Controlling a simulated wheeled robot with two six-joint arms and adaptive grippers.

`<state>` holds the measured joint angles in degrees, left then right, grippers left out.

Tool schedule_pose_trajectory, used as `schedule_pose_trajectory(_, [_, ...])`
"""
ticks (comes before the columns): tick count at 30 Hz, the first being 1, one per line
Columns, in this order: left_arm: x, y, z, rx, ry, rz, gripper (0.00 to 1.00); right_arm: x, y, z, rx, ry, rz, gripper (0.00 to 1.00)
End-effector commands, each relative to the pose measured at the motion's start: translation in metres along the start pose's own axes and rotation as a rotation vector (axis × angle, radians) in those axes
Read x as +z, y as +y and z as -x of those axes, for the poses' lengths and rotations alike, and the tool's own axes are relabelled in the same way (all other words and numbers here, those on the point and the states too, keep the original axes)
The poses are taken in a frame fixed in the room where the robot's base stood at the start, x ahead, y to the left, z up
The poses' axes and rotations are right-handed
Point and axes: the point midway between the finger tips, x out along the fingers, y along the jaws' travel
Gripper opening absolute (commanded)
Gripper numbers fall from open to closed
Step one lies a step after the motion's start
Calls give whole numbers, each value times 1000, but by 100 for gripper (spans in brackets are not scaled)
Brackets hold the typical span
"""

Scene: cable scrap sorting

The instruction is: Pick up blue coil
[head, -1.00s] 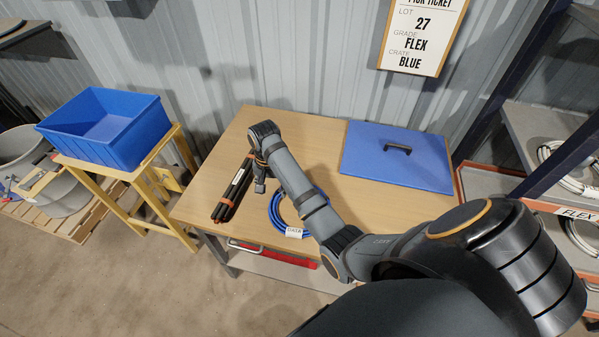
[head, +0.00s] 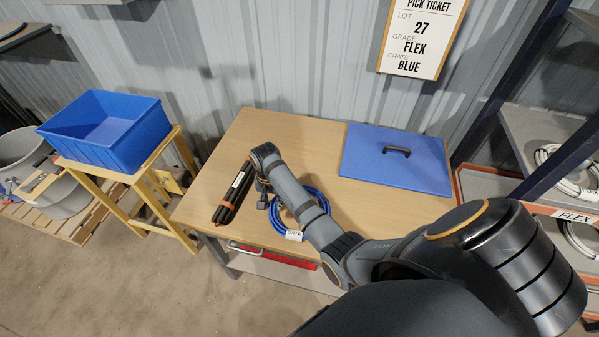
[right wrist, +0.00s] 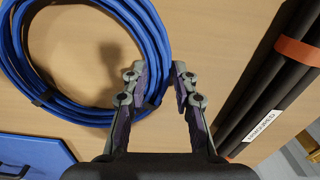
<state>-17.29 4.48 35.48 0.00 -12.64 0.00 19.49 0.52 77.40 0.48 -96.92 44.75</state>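The blue coil (head: 275,218) lies flat on the wooden table, with a white tag on its front edge; my right arm hides part of it. In the right wrist view the coil (right wrist: 155,38) fills the upper left. My right gripper (head: 262,194) is above the table at the coil's left side. In the right wrist view its fingers (right wrist: 163,76) are apart, with the coil's edge behind the left finger and reaching into the gap. I cannot tell the height between them. Nothing is held. My left gripper is not in view.
A bundle of black cables (head: 232,192) with orange bands lies just left of my right gripper. A blue lid (head: 372,165) with a black handle lies at the table's back right. A blue crate (head: 125,150) stands on a yellow stand at left. Shelves (head: 540,135) stand at right.

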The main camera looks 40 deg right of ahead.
Motion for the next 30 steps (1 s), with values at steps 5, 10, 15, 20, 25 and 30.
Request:
schedule_pose_trajectory(5, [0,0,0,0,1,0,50,0,0,0,-1,0,0,0])
schedule_pose_trajectory(10, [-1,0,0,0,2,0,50,0,0,1,-1,1,0,0])
schedule_pose_trajectory(15, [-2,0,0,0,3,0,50,0,0,2,-1,1,0,0])
schedule_pose_trajectory(20, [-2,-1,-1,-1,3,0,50,-1,-1,18,-3,3,0,0])
schedule_pose_trajectory(25, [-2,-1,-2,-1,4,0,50,9,17,53,-2,5,0,0])
schedule_pose_trajectory(30, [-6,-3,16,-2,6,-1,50,30,55,105,5,2,0,0])
